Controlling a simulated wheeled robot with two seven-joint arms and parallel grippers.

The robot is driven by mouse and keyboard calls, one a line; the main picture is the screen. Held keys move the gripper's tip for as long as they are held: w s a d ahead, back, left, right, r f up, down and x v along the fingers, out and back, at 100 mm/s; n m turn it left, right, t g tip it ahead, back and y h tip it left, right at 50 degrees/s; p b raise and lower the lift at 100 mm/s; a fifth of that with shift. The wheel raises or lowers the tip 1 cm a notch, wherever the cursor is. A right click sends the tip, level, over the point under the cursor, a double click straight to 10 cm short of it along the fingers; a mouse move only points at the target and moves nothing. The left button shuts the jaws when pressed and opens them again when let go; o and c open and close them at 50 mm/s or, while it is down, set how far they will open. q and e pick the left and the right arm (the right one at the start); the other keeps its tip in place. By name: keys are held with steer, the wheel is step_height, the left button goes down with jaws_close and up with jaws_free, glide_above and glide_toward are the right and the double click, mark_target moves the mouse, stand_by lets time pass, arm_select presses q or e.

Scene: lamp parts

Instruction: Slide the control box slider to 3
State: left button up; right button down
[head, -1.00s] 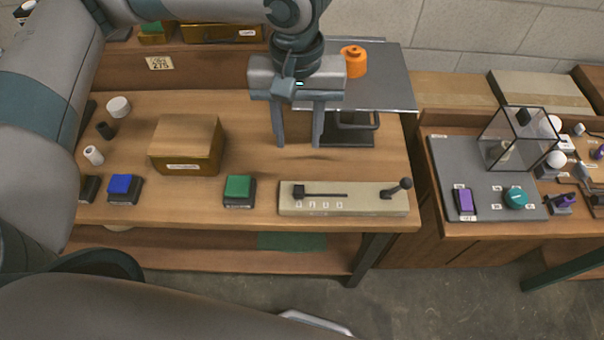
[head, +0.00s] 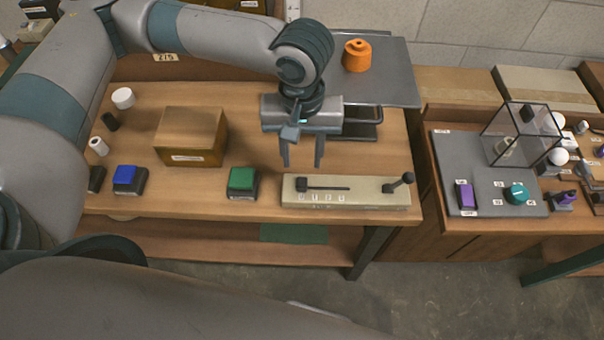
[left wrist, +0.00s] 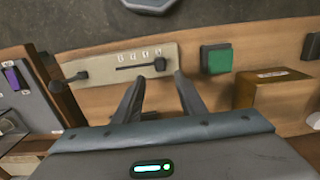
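The control box (head: 345,193) is a long beige box at the front right of the wooden table. Its dark slider knob (head: 301,183) sits at the left end of the slot, above a row of small labels too small to read in the head view. A dark lever (head: 402,184) stands at its right end. The left wrist view shows the box (left wrist: 107,66) with its slider knob (left wrist: 160,63). My left gripper (head: 302,163) is open and empty, behind and above the box near the knob. My right gripper is not in view.
A green button (head: 242,181) and a blue button (head: 126,178) are left of the control box. A brown box (head: 190,138) stands behind them. An orange object (head: 356,55) rests on the grey board behind. A grey panel (head: 500,185) lies on the right-hand table.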

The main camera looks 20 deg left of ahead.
mark_target(303, 181)
arm_select(q)
step_height(303, 181, down, 9)
steer(key=shift+r+p, duration=0.1)
steer(key=shift+p, duration=0.35)
jaws_close()
